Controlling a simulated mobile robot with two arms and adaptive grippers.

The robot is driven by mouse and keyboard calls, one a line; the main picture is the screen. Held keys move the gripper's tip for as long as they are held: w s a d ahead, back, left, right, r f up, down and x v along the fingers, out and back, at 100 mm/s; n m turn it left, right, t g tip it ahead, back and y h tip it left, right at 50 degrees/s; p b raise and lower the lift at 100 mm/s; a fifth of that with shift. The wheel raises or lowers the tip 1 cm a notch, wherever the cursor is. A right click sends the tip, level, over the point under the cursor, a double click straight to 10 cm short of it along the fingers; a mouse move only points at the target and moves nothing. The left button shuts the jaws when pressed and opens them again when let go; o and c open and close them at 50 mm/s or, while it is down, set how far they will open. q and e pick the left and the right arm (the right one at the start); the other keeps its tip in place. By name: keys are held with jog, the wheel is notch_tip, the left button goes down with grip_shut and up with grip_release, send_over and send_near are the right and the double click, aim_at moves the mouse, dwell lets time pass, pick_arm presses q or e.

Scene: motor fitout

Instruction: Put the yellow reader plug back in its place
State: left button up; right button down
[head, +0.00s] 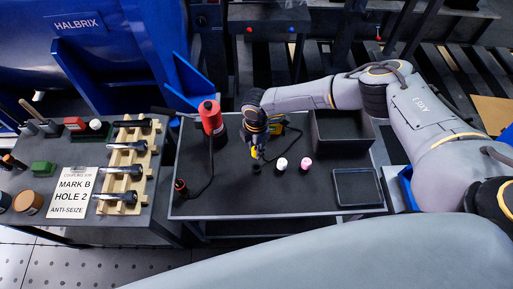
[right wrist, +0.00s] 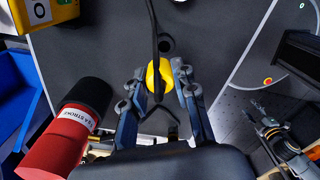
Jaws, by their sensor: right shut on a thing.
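The yellow plug (right wrist: 157,74) is between the fingertips of my right gripper (right wrist: 158,88) in the right wrist view, with a dark cable running up past it. In the head view this gripper (head: 257,154) is over the middle of the dark table (head: 235,202), and the plug shows only as a small yellow spot. A yellow and black reader (head: 276,127) lies just behind the gripper; its yellow case (right wrist: 60,12) is at top left in the wrist view. A dark round spot (right wrist: 166,46) lies beyond the plug. What seems my left gripper (right wrist: 270,128) hangs at right; its jaws are unclear.
A red cylinder (head: 210,117) stands left of the gripper, with a cable on the table. White-capped (head: 281,164) and pink-capped (head: 305,163) items stand right of it. A dark open bin (head: 342,133) and a shallow tray (head: 357,187) are at right. The table's front is clear.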

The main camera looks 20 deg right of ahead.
aim_at(257, 162)
jog(key=shift+s+r, duration=0.4)
jog(key=shift+s, duration=0.15)
jog(key=shift+p, duration=0.35)
notch_tip(257, 162, down, 4)
jog(key=b, duration=0.3)
jog(key=shift+w+f+b, duration=0.15)
jog(key=shift+f+b, duration=0.05)
jog(key=shift+b, duration=0.15)
jog(key=shift+f+b, duration=0.5)
jog(key=shift+f, duration=0.2)
pick_arm(q)
jog(key=shift+s+f, duration=0.3)
jog(key=shift+f, duration=0.4)
jog(key=shift+s+f, duration=0.35)
jog(key=shift+f, duration=0.3)
jog(key=shift+s+f, duration=0.3)
jog(key=shift+f, duration=0.4)
jog(key=shift+w+r, duration=0.15)
jog(key=shift+r, duration=0.1)
jog(key=shift+f+b, duration=1.15)
jog(key=shift+f, duration=0.2)
pick_arm(e)
jog(key=shift+f, duration=1.75)
jog(key=c, duration=1)
grip_release()
jog(key=shift+r, duration=0.1)
pick_arm(q)
jog(key=shift+r, duration=0.1)
pick_arm(e)
jog(key=shift+o, duration=0.2)
